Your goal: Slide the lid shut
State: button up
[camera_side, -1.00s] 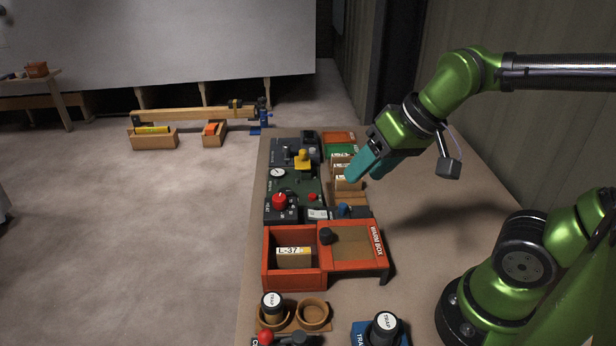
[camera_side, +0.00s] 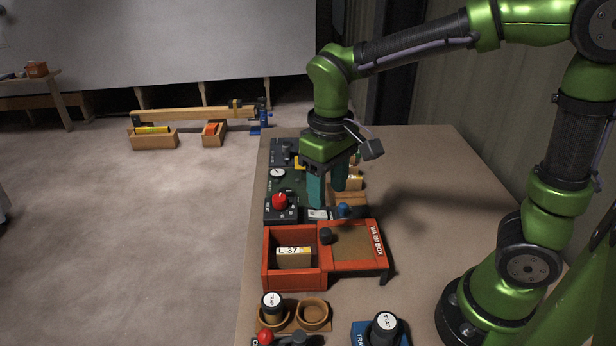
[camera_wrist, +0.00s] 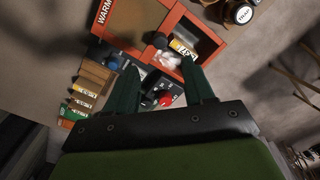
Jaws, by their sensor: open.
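The orange-red warm box (camera_side: 266,274) stands on the bench with its left compartment open. A pale block marked L-37 (camera_side: 293,258) sits inside it. The lid (camera_side: 352,243), a brown panel in an orange frame lettered WARM BOX, is slid to the right. Its black knob (camera_side: 325,236) stands at the lid's left edge, beside the opening. The lid (camera_wrist: 137,17), knob (camera_wrist: 159,40) and block (camera_wrist: 183,49) also show in the wrist view. My gripper (camera_side: 328,198) is open, pointing down, behind the box and above the control panels, apart from the knob. Its teal fingers show in the wrist view (camera_wrist: 160,70).
A panel with a red knob (camera_side: 280,201) and a blue knob (camera_side: 344,210) lie behind the box, close to my fingers. A wooden rack with labelled cards (camera_wrist: 84,92) is beside them. The bench right of the box is mostly clear.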

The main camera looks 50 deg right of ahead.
aim_at(326, 231)
notch_tip(326, 231, down, 10)
jog(key=shift+f, duration=0.15)
dwell(0.3)
grip_shut()
